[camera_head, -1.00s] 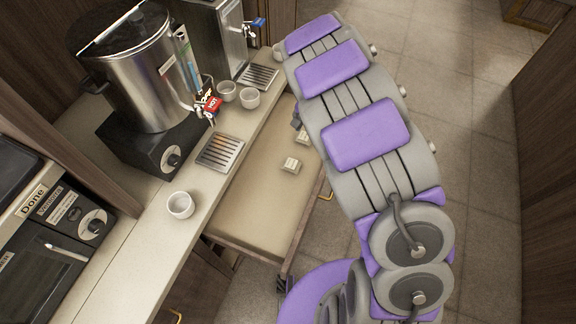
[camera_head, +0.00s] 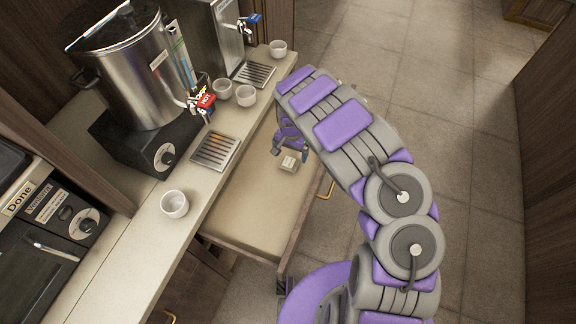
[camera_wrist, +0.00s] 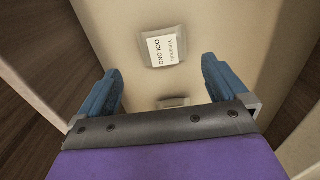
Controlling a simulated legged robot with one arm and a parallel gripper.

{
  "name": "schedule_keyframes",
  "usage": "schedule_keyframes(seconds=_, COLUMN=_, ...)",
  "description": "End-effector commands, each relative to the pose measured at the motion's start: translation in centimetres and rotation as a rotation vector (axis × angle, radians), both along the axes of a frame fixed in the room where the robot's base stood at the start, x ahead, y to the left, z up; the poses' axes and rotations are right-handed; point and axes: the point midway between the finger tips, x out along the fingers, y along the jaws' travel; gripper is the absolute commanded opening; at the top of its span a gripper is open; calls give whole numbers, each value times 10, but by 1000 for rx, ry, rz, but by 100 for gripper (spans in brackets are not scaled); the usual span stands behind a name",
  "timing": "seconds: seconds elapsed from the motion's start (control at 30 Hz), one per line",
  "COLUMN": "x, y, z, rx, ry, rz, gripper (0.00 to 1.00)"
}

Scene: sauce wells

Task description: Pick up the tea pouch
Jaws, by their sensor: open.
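A tea pouch (camera_wrist: 163,48) with a white label reading "OOLONG" lies flat on the drawer bottom in the wrist view, ahead of my fingertips. A second pouch (camera_wrist: 173,102) shows partly between my fingers, its lower part hidden by the gripper body. In the head view a pale pouch (camera_head: 288,163) lies in the open drawer (camera_head: 245,208). My gripper (camera_wrist: 158,82) has its two blue fingers wide apart with nothing held. In the head view my gripper (camera_head: 290,150) is low over the drawer, right beside the visible pouch. Which pouch that is, I cannot tell.
The counter (camera_head: 130,245) runs along the drawer's left side. White cups (camera_head: 174,204), a drip tray (camera_head: 215,150) and a steel urn (camera_head: 140,75) stand on it. The drawer's front wall with a handle (camera_head: 327,190) borders the right. The drawer's near part is empty.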

Motion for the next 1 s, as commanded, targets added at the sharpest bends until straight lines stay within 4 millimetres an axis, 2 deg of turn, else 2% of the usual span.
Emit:
schedule_keyframes(seconds=0.03, x=0, y=-1, z=-10, rx=0, ry=1, rz=-1, gripper=100)
schedule_keyframes(seconds=0.1, x=1, y=1, z=-16, rx=-1, ry=-1, rz=-2, gripper=100)
schedule_keyframes(seconds=0.37, x=0, y=5, z=-29, rx=-8, ry=0, rz=0, gripper=100)
schedule_keyframes(seconds=0.7, x=2, y=7, z=-73, rx=-2, ry=0, rz=-1, gripper=100)
schedule_keyframes(seconds=0.93, x=2, y=8, z=-74, rx=-5, ry=-1, rz=-1, gripper=100)
schedule_keyframes(seconds=1.0, x=2, y=9, z=-74, rx=-6, ry=-1, rz=-1, gripper=95)
